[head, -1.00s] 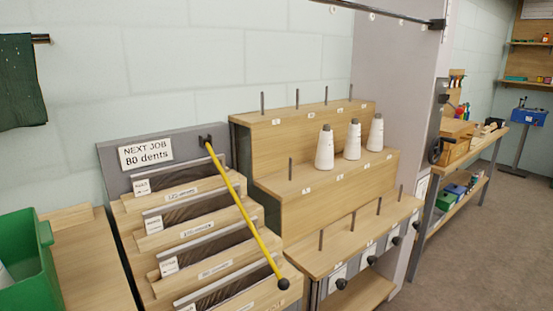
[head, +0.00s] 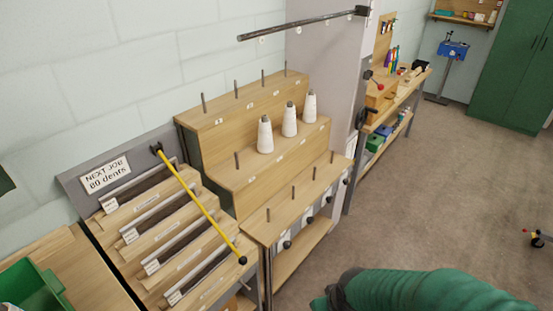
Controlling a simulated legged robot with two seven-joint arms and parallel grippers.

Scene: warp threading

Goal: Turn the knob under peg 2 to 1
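The stepped wooden peg rack (head: 225,146) stands against the wall, with thin dark pegs on three tiers. Its lowest tier (head: 262,232) carries several pegs, including a near-left peg (head: 269,214) and the one after it (head: 293,193). Below its front edge is a row of black knobs, each by a white card: the nearest knob (head: 287,244), then a second knob (head: 310,220), with others farther right. Peg numbers and dial readings are too small to read. A green arm of mine enters at the bottom right. Neither gripper's fingers show.
Three white cones (head: 265,136) stand on the middle tier. A yellow rod with a black ball end (head: 242,260) leans across the reed rack at left. A green bin (head: 35,288) sits at lower left. A dark bar (head: 300,27) hangs above. Floor (head: 430,190) at right is open.

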